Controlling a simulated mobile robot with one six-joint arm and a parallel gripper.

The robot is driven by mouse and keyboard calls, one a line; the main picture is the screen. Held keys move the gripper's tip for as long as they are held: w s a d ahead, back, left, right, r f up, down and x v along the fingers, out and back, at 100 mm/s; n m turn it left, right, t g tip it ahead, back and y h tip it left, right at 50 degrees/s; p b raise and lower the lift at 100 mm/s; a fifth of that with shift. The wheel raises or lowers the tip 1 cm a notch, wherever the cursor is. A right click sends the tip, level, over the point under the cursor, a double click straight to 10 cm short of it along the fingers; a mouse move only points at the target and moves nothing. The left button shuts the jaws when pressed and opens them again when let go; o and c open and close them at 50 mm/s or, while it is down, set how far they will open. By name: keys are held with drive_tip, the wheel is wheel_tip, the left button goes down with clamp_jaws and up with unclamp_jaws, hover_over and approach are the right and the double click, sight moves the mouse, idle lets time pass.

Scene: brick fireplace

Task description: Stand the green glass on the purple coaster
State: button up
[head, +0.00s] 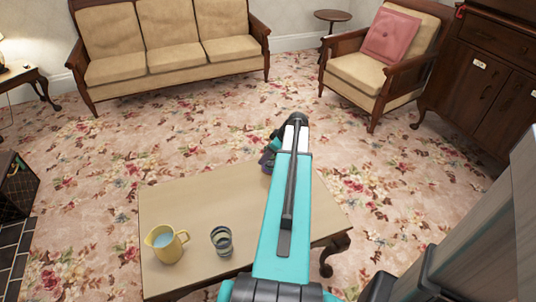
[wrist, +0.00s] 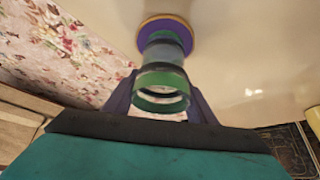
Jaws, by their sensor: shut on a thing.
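The green glass (wrist: 162,103) shows in the wrist view, with clear bands between its green bands. My gripper (wrist: 160,80) is shut on it, one finger at each side. The purple coaster (wrist: 182,33), round with a yellow-orange rim, lies on the table beyond the glass's far end. That end overlaps the coaster in the picture; I cannot tell whether it touches or hangs just above. In the head view my arm hides the glass and coaster at the table's far edge.
The table (head: 190,210) also bears a yellow jug (head: 166,246) with something blue inside and a grey banded glass (head: 222,241), both near its front left. The table top between them and my arm is clear. A sofa (head: 165,45) and armchair (head: 375,65) stand beyond.

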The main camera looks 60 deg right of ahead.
drive_tip(key=shift+f, duration=0.15)
drive_tip(key=o, duration=1.2)
drive_tip(key=shift+r, duration=0.25)
drive_tip(key=v, duration=1.2)
drive_tip(key=shift+p, duration=0.35)
